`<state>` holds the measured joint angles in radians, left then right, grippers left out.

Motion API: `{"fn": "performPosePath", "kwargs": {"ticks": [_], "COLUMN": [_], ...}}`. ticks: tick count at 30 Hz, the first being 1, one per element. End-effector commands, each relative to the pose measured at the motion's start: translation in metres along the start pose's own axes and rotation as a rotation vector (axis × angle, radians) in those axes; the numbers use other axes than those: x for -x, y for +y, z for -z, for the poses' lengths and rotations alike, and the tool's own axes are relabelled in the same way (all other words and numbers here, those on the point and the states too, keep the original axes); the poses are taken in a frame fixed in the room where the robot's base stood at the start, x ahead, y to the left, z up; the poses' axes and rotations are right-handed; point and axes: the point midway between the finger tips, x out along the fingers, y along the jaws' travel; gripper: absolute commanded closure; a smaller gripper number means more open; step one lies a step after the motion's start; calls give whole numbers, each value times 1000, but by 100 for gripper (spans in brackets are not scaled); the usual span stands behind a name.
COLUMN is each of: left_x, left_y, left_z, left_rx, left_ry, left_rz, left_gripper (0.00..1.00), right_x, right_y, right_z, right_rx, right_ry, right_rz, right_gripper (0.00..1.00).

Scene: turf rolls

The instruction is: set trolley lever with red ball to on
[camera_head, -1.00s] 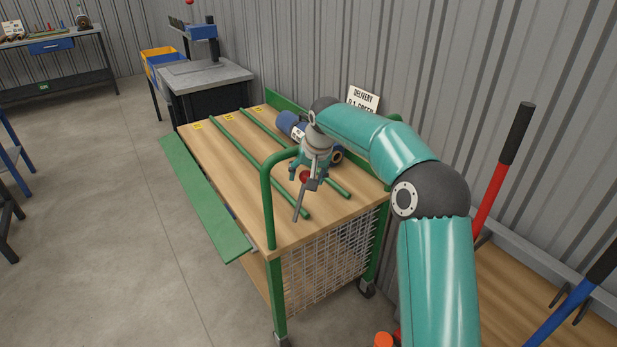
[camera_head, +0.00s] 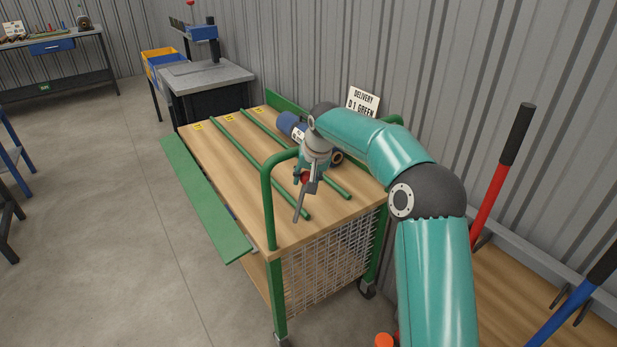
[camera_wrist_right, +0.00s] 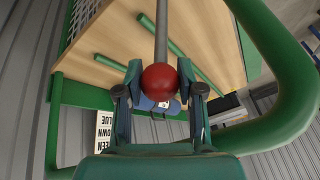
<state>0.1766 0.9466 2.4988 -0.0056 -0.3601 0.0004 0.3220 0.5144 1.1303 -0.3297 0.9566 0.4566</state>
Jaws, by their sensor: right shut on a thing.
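The trolley (camera_head: 225,178) has a wooden top and green metal frame. Its lever is a grey rod (camera_head: 299,207) ending in a red ball (camera_head: 305,177). My right gripper (camera_head: 307,180) is shut on the red ball, over the near end of the trolley top. In the right wrist view the red ball (camera_wrist_right: 160,80) sits between the two fingers (camera_wrist_right: 159,92), with the grey rod (camera_wrist_right: 161,35) running away from it. The rod leans, with its ball end toward the upper right in the head view. The lever's foot and any on/off marking are not clear. My left gripper is not in view.
A green hoop handle (camera_head: 267,195) stands close to my right gripper. Green rails (camera_head: 262,165) and a blue cylindrical thing (camera_head: 290,124) are on the trolley top. A delivery sign (camera_head: 362,101) stands by the corrugated wall. The floor (camera_head: 120,220) left of the trolley is clear.

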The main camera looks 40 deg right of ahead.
Motion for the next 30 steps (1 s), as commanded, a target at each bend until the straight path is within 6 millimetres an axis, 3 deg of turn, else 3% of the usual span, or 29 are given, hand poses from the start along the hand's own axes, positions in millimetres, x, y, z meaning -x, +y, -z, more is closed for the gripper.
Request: {"fn": "performPosePath", "kwargs": {"ticks": [7,18,30], "left_x": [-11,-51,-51], "left_y": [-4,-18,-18], "left_z": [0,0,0], "left_rx": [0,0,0], "left_ry": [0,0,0], "left_rz": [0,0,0], "left_gripper": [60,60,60], "right_x": [-1,2,7], "right_y": [-9,-40,-44], "right_z": [-8,-29,-30], "right_rx": [35,147,154], "right_ry": [33,179,198], "right_rz": [-51,-245,-272], "right_gripper": [100,100,100]}}
